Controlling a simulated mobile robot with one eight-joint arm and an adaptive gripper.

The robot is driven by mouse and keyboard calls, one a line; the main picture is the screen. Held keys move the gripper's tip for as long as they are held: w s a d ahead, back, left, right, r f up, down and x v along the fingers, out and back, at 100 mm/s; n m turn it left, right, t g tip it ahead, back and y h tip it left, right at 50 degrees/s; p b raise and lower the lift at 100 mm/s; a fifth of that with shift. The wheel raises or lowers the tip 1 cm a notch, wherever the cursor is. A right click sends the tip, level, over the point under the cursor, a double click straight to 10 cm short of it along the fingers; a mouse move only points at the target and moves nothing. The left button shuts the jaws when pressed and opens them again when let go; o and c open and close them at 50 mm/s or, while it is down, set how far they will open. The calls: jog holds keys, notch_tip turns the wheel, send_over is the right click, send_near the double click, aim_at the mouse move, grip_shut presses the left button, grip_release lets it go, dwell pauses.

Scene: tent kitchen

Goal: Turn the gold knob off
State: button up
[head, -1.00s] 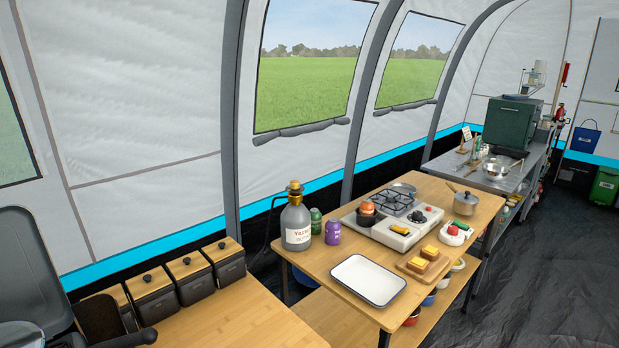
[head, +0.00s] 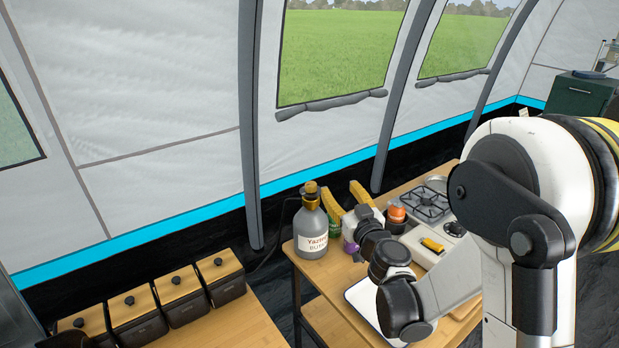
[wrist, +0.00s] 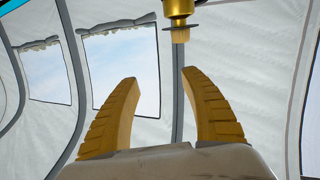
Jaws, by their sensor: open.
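The gold knob (head: 311,188) tops a grey bottle (head: 311,230) with a white label, upright at the left end of the wooden table. In the wrist view a gold fitting (wrist: 180,8) with a thin disc shows at the top edge, beyond the fingertips and slightly right of centre; it is cut off by the frame. My gripper (head: 339,187) has two yellow fingers, pointing up, just right of the bottle's neck. In the wrist view the gripper (wrist: 160,77) is open, with nothing between its fingers. It looks apart from the knob.
A purple canister (head: 350,246) stands partly hidden behind my gripper. Dark boxes with wooden lids (head: 180,302) line the left counter.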

jog(key=n+g+y, duration=0.1)
jog(key=n+y, duration=0.1)
send_near(313, 189)
jog(key=w, duration=0.2)
jog(key=x, duration=0.3)
jog(key=b+x, duration=0.1)
jog(key=x, duration=0.6)
jog(key=shift+s+a+b, duration=0.15)
jog(key=shift+a+b, duration=0.15)
jog(key=shift+b, duration=0.05)
